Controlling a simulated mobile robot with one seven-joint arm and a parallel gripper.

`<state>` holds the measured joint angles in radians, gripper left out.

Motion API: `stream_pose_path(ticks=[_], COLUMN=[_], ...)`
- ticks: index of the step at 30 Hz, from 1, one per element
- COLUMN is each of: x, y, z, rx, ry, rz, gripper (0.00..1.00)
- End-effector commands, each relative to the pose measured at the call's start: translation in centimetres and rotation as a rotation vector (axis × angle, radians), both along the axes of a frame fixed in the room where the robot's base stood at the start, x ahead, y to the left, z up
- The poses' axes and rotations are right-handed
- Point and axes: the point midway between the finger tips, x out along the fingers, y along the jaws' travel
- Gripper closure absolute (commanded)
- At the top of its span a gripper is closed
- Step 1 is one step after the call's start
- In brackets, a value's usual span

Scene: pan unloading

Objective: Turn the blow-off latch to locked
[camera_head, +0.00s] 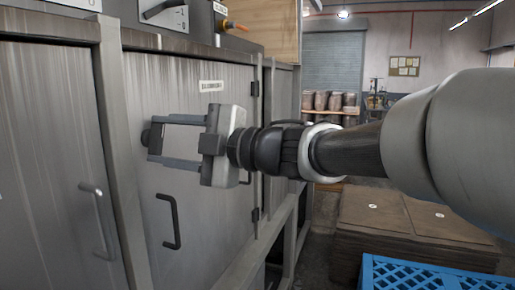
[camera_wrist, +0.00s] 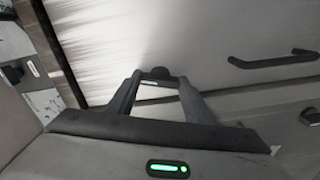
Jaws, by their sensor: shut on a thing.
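The blow-off latch appears to be a small dark rounded piece (camera_head: 146,137) near the left edge of a grey metal door (camera_head: 220,150). My gripper (camera_head: 156,138) reaches in from the right, its two fingers shut on this piece. In the wrist view, the dark latch (camera_wrist: 158,71) shows between and just beyond the fingertips (camera_wrist: 159,79). The fingers hide much of the latch, so I cannot tell its turned position.
A black bar handle (camera_head: 170,222) stands out from the same door below my gripper; another handle (camera_head: 98,222) is on the left door. A panel with a lever (camera_head: 163,9) is above. A blue crate (camera_head: 430,275) and brown stack (camera_head: 375,215) stand at lower right.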

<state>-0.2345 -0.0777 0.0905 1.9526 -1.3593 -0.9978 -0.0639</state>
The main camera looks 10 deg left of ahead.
Motion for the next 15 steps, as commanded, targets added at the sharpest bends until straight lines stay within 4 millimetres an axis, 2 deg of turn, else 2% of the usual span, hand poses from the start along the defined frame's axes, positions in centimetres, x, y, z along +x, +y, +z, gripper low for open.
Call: stream_pose_path(ticks=[6,15], x=[0.01,0.03], y=[-0.03,-0.03], z=[-0.24,-0.09], rx=[-0.044,-0.079], ry=[-0.154,-0.274], rz=[0.0,-0.001], gripper=[0.76,0.76])
